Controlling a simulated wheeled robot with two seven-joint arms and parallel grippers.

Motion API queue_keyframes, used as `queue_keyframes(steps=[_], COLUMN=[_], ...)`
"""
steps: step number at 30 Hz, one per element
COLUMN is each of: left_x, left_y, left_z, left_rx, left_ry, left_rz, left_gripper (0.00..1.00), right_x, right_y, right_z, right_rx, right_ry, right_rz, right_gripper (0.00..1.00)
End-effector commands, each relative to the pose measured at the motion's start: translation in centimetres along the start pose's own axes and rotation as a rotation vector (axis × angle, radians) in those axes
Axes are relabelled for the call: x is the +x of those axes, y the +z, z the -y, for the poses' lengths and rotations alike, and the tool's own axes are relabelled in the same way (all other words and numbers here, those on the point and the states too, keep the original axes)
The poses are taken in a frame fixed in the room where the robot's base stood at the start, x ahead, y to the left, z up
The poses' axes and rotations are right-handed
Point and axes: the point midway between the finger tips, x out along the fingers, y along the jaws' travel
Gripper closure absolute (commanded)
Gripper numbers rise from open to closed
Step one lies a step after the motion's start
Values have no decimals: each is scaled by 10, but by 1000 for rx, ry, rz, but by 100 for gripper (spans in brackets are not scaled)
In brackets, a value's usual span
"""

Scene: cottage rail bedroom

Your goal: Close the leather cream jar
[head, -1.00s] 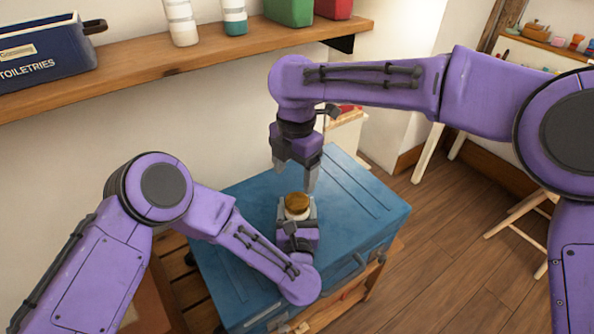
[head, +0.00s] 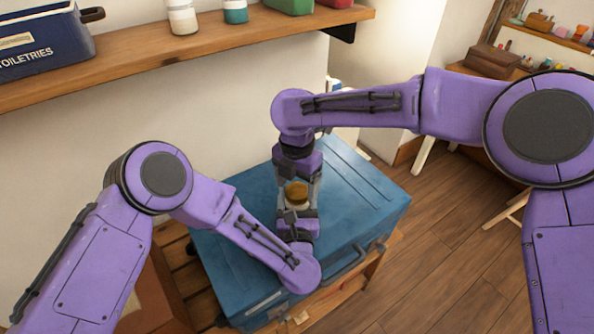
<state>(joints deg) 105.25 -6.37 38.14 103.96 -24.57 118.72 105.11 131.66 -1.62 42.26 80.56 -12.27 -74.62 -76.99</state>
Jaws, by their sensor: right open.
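The leather cream jar (head: 298,203) is a small pale jar above the blue chest, with a round golden-brown lid (head: 296,189) on top. Whether the lid is screwed tight cannot be told. My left gripper (head: 297,210) reaches in from the front, with its fingers on either side of the jar's body, shut on it. My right gripper (head: 298,186) points down from above. Its fingers are open, one on each side of the lid, and no clear contact with it shows. The grippers hide the jar's lower part.
The blue chest (head: 360,185) has a handle at its front right and a mostly bare top. A wooden wall shelf (head: 180,65) runs behind, holding a navy toiletries box (head: 40,45), a white bottle (head: 183,16) and other containers. Wooden floor lies open at right.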

Motion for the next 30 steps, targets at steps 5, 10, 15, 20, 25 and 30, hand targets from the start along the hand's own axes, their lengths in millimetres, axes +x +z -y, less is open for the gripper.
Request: queue_keyframes(steps=[5,10,15,20,25,30], left_x=[0,0,0,0,0,0], left_y=[0,0,0,0,0,0], left_z=[0,0,0,0,0,0], left_rx=[0,0,0,0,0,0], left_ry=[0,0,0,0,0,0], left_rz=[0,0,0,0,0,0], left_gripper=[100,100,100,100,100,100], right_x=[7,7,7,7,6,7], right_y=[0,0,0,0,0,0], right_z=[0,0,0,0,0,0], right_rx=[-1,-1,-1,23,412,1057], right_ry=[0,0,0,0,-1,1], right_rz=[0,0,0,1,6,7], right_gripper=[22,22,67,79,79,79])
